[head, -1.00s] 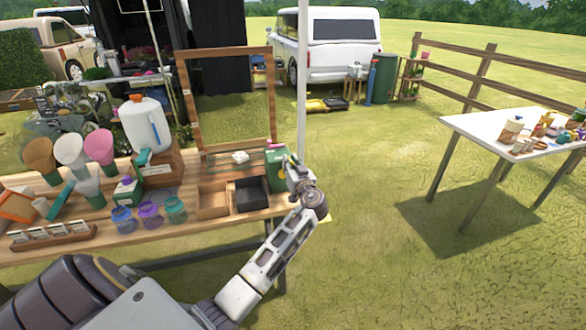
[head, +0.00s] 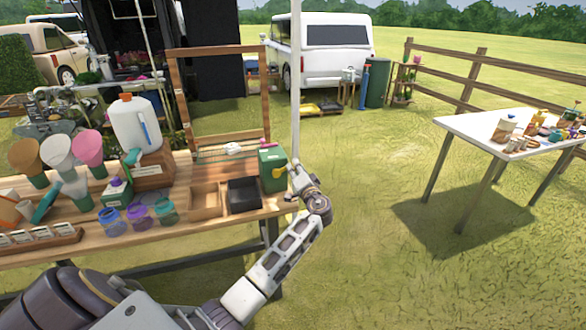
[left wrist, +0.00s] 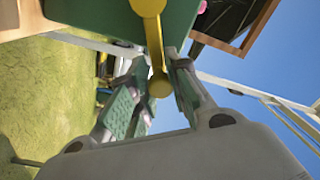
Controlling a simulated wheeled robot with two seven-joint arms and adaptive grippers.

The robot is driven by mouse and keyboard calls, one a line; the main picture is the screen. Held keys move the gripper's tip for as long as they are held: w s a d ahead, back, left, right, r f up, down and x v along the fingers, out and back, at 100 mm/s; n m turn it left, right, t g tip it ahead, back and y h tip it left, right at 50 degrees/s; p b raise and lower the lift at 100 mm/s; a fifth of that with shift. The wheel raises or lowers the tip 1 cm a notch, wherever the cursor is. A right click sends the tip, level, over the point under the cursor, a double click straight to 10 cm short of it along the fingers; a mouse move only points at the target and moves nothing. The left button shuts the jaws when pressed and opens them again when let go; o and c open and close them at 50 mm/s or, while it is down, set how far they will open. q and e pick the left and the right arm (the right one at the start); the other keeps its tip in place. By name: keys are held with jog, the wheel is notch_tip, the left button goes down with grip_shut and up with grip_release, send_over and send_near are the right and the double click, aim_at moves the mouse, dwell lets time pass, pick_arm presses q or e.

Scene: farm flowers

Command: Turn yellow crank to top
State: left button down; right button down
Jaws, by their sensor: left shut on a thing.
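The green box (head: 270,157) stands at the right end of the wooden table. The yellow crank (head: 278,172) is on its right side. In the left wrist view the crank (left wrist: 153,40) reaches from a round hub on the green box to a rounded yellow end. My left gripper (head: 298,180) is at the crank, just right of the box. In the left wrist view the two fingers of this gripper (left wrist: 158,95) are on either side of the crank's end, shut on it. My right gripper is not in view.
A black tray (head: 243,182) and a wooden tray (head: 207,214) sit left of the green box. A wooden frame (head: 173,105) stands behind them, and a white pole (head: 295,90) rises behind the box. Open grass lies right of the table.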

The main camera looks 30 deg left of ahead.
pick_arm(q)
jog(key=shift+w+d+f+m, duration=0.15)
jog(key=shift+f+m, duration=0.85)
jog(key=shift+m, duration=0.65)
jog(key=shift+w+d+f+m, duration=0.1)
jog(key=shift+f+m, duration=0.9)
jog(key=shift+m, duration=0.65)
jog(key=c, duration=1.3)
grip_release()
jog(key=shift+c, duration=0.2)
jog(key=shift+o, duration=0.2)
jog(key=shift+r, duration=0.1)
jog(key=v, duration=1.2)
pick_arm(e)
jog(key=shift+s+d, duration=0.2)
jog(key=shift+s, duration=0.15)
pick_arm(q)
jog(key=shift+s+a, duration=0.1)
jog(key=shift+a, duration=0.05)
